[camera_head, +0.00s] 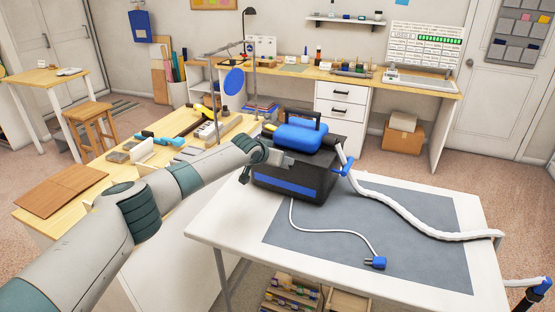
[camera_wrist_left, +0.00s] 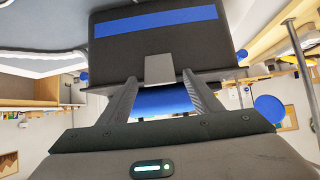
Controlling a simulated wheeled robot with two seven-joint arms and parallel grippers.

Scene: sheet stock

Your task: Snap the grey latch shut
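A black box-shaped machine (camera_head: 295,182) with a blue stripe and a blue tank (camera_head: 300,137) on top stands on the white table. In the left wrist view, which is upside down, the machine's dark side (camera_wrist_left: 120,45) fills the upper middle. The grey latch (camera_wrist_left: 158,69) is a flat tab on that side, at the edge nearest the blue part. My left gripper (camera_wrist_left: 158,80) is open, its fingers on either side of the latch with gaps.
A white hose (camera_head: 400,217) runs from the machine over the table's right side. A white cord with a blue plug (camera_head: 375,263) lies on the grey mat (camera_head: 425,265). A wooden bench (camera_head: 115,163) with tools stands to the left. The mat's front half is mostly clear.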

